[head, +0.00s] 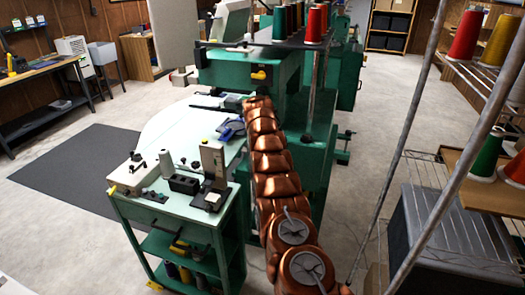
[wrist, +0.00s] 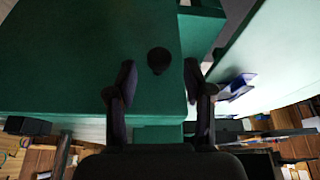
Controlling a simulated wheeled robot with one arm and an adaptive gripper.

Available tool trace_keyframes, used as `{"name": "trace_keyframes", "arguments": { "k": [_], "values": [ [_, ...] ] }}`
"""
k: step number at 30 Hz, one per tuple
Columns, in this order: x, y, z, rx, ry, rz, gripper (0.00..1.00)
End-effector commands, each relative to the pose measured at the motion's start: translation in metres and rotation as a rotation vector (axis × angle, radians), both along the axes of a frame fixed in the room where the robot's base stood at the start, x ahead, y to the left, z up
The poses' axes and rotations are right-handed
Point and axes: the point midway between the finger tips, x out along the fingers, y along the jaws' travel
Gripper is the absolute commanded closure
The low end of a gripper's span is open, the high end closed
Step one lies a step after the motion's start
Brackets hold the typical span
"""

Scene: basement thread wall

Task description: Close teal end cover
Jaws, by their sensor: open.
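A flat teal panel (wrist: 60,60) with a dark round knob (wrist: 158,60) fills much of the wrist view; it looks like the end cover, but how far it stands open I cannot tell. My gripper (wrist: 159,80) is open, its two dark fingers apart on either side of the knob, with nothing held. Whether the fingers touch the panel is unclear.
A pale worktop (head: 175,125) with a blue tool (head: 231,128) lies left of my arm. A green cart (head: 165,212) with small tools stands at front left. A rack with thread cones (head: 487,155) and metal poles is close on the right. The floor beyond the mat (head: 80,165) is clear.

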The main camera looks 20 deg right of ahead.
Motion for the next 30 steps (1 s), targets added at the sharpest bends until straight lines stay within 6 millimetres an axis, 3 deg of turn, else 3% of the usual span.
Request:
{"name": "trace_keyframes", "arguments": {
  "k": [24,30],
  "values": [
    [-0.027,0.022,0.086,0.001,-0.005,0.002,0.48],
    [-0.03,0.024,0.093,0.0,-0.004,0.001,0.48]
  ]
}}
